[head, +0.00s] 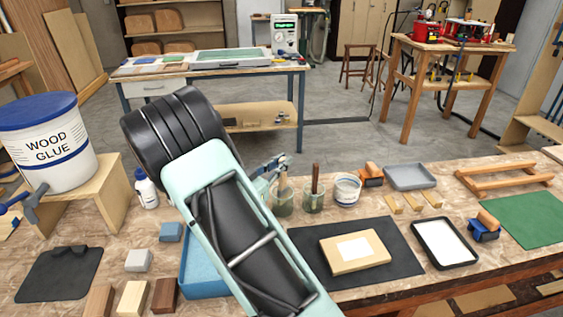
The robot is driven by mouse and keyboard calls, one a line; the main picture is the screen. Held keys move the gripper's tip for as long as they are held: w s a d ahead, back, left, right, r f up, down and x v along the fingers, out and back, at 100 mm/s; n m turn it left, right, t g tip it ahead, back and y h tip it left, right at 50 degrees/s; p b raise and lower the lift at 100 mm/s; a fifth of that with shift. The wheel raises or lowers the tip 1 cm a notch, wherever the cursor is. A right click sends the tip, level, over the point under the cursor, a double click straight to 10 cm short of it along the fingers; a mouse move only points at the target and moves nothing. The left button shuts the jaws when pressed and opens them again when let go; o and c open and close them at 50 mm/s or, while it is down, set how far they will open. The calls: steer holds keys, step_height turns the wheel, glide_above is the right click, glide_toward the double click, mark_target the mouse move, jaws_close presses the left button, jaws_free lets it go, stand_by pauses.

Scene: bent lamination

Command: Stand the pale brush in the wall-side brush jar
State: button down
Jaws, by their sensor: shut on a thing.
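My gripper (278,168) is small in the head view and partly hidden behind my arm. It is shut on the pale brush (283,184), whose short light wooden part shows just below the fingers. The pale brush is upright, over or in the left glass jar (284,205); I cannot tell how deep its lower end is. The right glass jar (314,202) stands close beside it and holds a dark-handled brush (315,174), upright. Which jar is nearer the wall is not clear from this view.
A white tub (346,190) stands right of the jars, with an orange-topped tool (371,172) and grey tray (409,177) beyond. A black mat (312,246) with a wooden board (355,262) lies in front. A wood glue bucket (45,140) stands at left. My arm covers the middle.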

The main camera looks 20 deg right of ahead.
steer(key=c, duration=1.9)
jaws_free()
steer(key=v, duration=1.2)
